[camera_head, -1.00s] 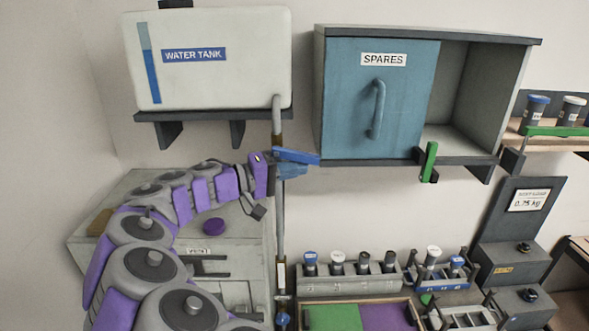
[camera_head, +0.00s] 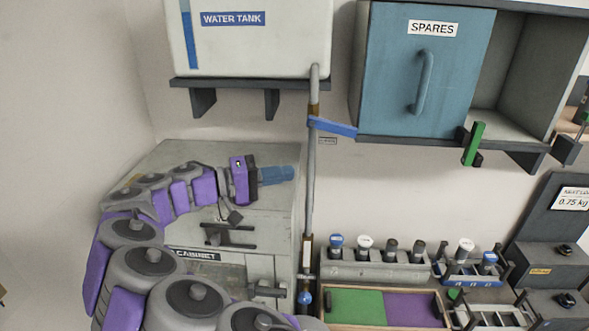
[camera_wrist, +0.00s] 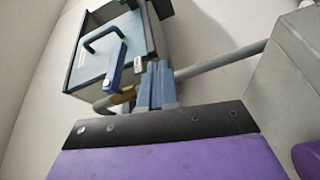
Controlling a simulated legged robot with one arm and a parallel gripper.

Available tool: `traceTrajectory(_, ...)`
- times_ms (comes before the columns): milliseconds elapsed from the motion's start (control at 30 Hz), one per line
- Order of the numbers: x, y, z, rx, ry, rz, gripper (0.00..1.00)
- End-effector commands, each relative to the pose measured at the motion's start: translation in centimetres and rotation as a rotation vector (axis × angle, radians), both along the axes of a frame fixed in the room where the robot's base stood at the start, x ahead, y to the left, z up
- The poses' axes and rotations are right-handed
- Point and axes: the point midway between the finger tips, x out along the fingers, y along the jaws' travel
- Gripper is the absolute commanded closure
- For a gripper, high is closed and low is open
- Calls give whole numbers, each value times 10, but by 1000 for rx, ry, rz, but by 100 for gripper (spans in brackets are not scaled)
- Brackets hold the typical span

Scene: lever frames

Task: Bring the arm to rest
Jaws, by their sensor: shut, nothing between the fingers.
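My gripper (camera_head: 278,174) shows in the head view at the end of my purple and grey arm, above the grey cabinet (camera_head: 270,215). Its blue fingers are shut with nothing between them. They point right, toward the grey vertical pipe (camera_head: 310,190), with a gap between. A blue lever (camera_head: 333,127) sits on that pipe, above and to the right of the fingers, tilted slightly down to the right. In the wrist view the shut fingers (camera_wrist: 157,85) stand in front of the blue lever (camera_wrist: 116,67) and the pipe (camera_wrist: 222,60).
The water tank (camera_head: 262,45) hangs above the cabinet. The blue-doored spares cupboard (camera_head: 390,80) is at upper right. A rack of bottles (camera_head: 372,268) and a tray with green and purple halves (camera_head: 345,292) stand right of the pipe. Bare wall lies left.

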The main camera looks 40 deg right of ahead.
Motion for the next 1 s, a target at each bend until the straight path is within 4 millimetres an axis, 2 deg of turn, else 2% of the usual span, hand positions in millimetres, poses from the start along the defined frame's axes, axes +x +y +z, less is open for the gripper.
traceTrajectory(267, 0, -3, -1, 3, 0, -2, 100)
traceTrajectory(667, -2, 4, -1, 7, -6, -4, 100)
traceTrajectory(767, -16, 6, -4, 56, -31, -16, 100)
traceTrajectory(867, -41, 12, -17, 174, -84, -29, 100)
traceTrajectory(1000, -82, 36, -55, 430, -175, -20, 100)
